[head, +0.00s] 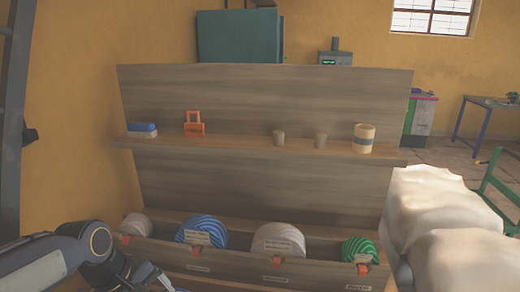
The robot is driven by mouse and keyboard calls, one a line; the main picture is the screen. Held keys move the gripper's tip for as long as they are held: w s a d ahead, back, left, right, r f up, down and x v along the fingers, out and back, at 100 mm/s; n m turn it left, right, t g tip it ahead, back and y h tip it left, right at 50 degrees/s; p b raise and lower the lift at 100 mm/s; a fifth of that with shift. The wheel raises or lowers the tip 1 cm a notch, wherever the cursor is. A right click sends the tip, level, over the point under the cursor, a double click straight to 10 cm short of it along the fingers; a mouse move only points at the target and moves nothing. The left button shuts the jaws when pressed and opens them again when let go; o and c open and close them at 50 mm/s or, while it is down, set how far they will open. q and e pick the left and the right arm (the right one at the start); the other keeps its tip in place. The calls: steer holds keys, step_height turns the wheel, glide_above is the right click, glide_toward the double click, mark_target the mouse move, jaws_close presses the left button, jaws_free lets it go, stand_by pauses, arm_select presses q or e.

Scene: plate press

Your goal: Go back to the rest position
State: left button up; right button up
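My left arm enters at the lower left of the head view. My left gripper (150,280) is at the bottom edge, in front of the lower trough of the wooden rack (265,100). Its fingers are partly cut off by the frame, so I cannot tell whether it is open or shut or whether it holds anything. A small blue bit shows beside it at the bottom edge, too little to identify. My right gripper is not in view.
Small items, including an orange one (194,125), stand on the shelf (230,143). Pale sacks (440,205) are at right.

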arm_select(q)
steer(key=s+d+m+t+h, duration=0.1)
steer(key=s+d+m+t, duration=0.1)
steer(key=s+m, duration=0.7)
steer(key=s+f+t, duration=0.1)
steer(key=s, duration=0.3)
steer(key=shift+d+t, duration=0.35)
steer(key=shift+t, duration=0.05)
